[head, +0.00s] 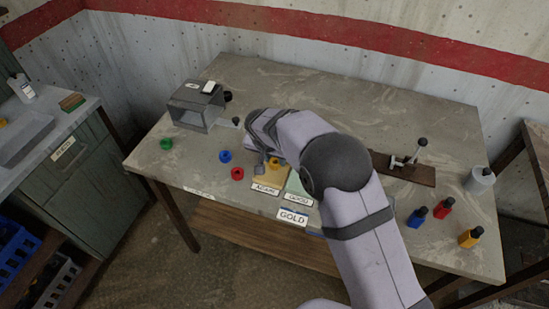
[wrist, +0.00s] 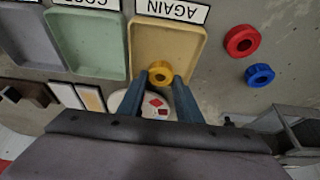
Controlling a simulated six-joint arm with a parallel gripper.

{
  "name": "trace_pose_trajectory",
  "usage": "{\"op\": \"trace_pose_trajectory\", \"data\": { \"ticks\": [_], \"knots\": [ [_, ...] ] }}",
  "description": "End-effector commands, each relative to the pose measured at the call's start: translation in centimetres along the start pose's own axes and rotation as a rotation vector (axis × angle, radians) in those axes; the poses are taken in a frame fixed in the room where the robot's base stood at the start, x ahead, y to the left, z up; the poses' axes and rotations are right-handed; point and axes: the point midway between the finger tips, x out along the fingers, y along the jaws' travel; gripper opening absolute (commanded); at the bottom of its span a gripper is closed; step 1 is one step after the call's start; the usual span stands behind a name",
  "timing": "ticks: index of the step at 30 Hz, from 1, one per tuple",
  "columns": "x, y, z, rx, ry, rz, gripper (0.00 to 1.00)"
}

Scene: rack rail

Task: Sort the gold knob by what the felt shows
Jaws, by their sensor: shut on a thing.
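The gold knob (wrist: 160,73) is held between the fingertips of my gripper (wrist: 161,82) in the wrist view. It appears over the far edge of the tan AGAIN tray (wrist: 152,35); its height above the tray is unclear. In the head view the knob (head: 273,163) shows small beside my arm. A green GOOD tray (wrist: 85,45) stands next to the AGAIN tray. A pale round piece with red marks (wrist: 157,104) lies beyond the AGAIN tray, partly hidden by my fingers; I cannot tell whether it is the felt. A GOLD label (head: 293,217) is on the table's front edge.
A red knob (head: 237,173), a blue knob (head: 225,156) and a green knob (head: 166,143) lie left of the trays. A grey box (head: 195,107) stands at the back left. Several bottles (head: 443,208) and a clamp board (head: 403,168) are at right. My arm hides the table's middle.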

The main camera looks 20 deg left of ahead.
Motion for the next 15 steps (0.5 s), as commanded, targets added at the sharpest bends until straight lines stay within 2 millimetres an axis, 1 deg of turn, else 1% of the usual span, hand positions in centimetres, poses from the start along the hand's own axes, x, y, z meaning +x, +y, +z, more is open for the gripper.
{"op": "trace_pose_trajectory", "data": {
  "ticks": [8, 9, 11, 15],
  "knots": [
    [0.22, -0.01, 0.08, 0.000, 0.000, 0.000, 0.00],
    [0.17, -0.02, 0.06, 0.000, 0.000, -0.001, 0.38],
    [0.16, -0.02, 0.05, 0.000, 0.000, 0.000, 0.53],
    [0.17, -0.01, 0.06, 0.000, 0.000, 0.000, 0.53]
  ]
}}
